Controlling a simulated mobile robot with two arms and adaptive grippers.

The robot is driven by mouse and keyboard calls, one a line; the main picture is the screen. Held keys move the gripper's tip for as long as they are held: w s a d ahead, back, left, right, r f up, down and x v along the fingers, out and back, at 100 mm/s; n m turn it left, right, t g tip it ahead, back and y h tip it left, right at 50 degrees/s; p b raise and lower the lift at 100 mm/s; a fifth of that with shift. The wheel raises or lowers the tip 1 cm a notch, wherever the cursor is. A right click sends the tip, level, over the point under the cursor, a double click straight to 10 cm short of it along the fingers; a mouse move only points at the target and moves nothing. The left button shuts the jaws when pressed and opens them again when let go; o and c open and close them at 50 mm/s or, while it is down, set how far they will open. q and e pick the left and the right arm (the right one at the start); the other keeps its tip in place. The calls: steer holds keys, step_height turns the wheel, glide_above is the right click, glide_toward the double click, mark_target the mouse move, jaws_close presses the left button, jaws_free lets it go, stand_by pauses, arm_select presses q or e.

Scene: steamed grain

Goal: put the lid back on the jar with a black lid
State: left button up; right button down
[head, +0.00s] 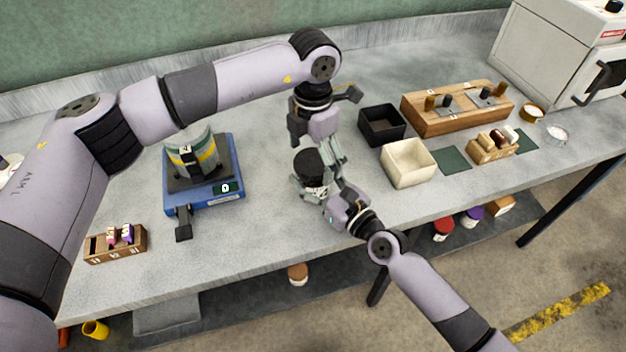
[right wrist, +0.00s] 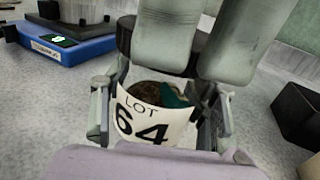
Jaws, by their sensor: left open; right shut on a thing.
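The jar with the black lid stands upright on the bench in the head view. Its black lid (head: 308,162) is at its top, and a white label (head: 315,189) shows below. In the right wrist view the label (right wrist: 140,118) reads LOT 64, with brown contents behind it. The lid (right wrist: 124,36) covers the mouth; I cannot tell whether it is fully seated. My right gripper (head: 318,190) is shut around the jar body. My left gripper (head: 330,152) is open, pointing down beside the lid, with its fingers in front of the lid in the right wrist view.
A blue scale (head: 226,204) carrying a banded container (head: 207,152) stands to the left. A small wooden rack (head: 101,257) is at front left. A black bin (head: 367,137), a cream bin (head: 408,178) and a wooden block (head: 420,118) stand right. Bench between scale and jar is clear.

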arm_select(q)
step_height(320, 180, up, 12)
stand_by(0.6)
arm_select(e)
steer(key=c, duration=0.5)
jaws_free()
steer(key=v, duration=1.2)
arm_select(q)
steer(key=shift+d+f, duration=0.1)
